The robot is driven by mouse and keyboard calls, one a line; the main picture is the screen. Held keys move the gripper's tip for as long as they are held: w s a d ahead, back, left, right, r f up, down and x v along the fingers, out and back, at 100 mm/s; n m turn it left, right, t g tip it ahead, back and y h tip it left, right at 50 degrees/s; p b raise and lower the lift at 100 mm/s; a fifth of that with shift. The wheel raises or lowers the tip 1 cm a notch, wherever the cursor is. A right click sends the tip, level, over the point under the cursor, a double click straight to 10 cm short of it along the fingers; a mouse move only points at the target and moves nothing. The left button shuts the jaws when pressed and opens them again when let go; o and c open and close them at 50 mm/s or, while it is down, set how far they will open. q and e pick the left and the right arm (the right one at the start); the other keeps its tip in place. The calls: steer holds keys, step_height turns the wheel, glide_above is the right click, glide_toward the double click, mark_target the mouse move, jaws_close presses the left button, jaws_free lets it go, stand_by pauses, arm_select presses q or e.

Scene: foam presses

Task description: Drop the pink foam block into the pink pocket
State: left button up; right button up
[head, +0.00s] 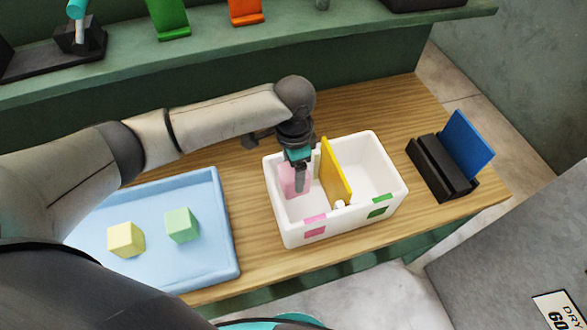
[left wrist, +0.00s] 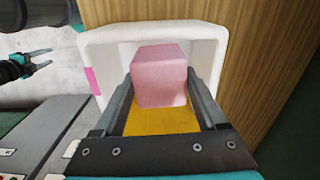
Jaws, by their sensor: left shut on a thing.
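My left gripper (head: 299,184) is shut on the pink foam block (head: 287,179), seen between its fingers in the left wrist view (left wrist: 160,76). It points down into the left compartment of a white box (head: 289,236), the pocket with the pink label (head: 315,225) on its front wall. The block shows within the pocket's outline; its height above the floor cannot be told. A yellow divider (head: 335,172) stands to the right of the gripper. My right gripper (left wrist: 40,60) shows in the left wrist view, open and empty, away from the box.
The right compartment has a green label (head: 379,206). A light blue tray (head: 222,250) on the left holds a yellow block (head: 126,240) and a green block (head: 182,225). A black stand (head: 436,168) with a blue panel (head: 467,146) is at the right. Wood behind the box is clear.

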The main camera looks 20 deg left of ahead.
mark_target(293, 171)
arm_select(q)
steer(key=o, duration=1.3)
steer(key=shift+c, duration=0.2)
step_height(293, 171, up, 15)
steer(key=shift+r+p, duration=0.15)
steer(key=shift+p, duration=0.2)
